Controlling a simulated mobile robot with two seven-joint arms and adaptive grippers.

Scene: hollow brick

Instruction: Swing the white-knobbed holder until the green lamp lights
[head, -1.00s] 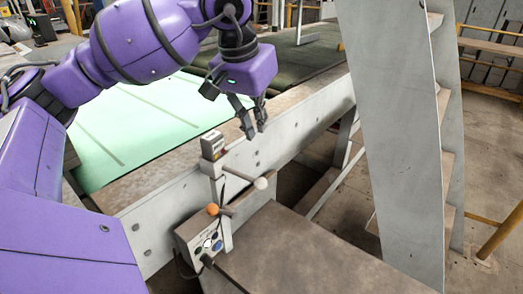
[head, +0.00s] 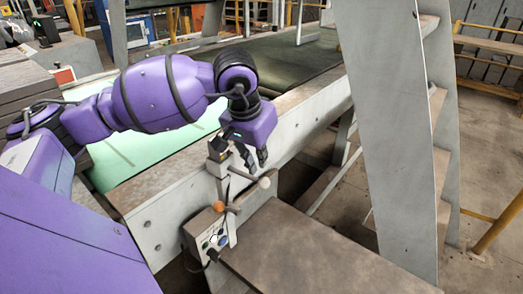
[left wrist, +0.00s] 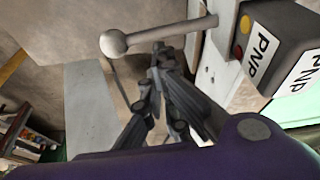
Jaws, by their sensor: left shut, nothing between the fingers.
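The white-knobbed holder is a grey rod with a white ball knob (head: 264,182), sticking out from a post beside the conveyor frame. In the left wrist view the white knob (left wrist: 113,43) and its rod cross above my fingertips. My left gripper (head: 257,162) is shut and empty, pointing down just behind the rod near the knob. In the left wrist view my left gripper (left wrist: 163,55) is close to the rod; I cannot tell if it touches. A sensor box (left wrist: 285,45) marked PNP shows a red lamp and a yellow one. I see no lit green lamp. My right gripper is out of view.
An orange-knobbed lever (head: 218,206) sits lower on the post. Below it is a control box (head: 207,240) with coloured buttons. A brown platform (head: 300,250) lies in front, and a tall grey ladder-like frame (head: 390,140) stands to the right.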

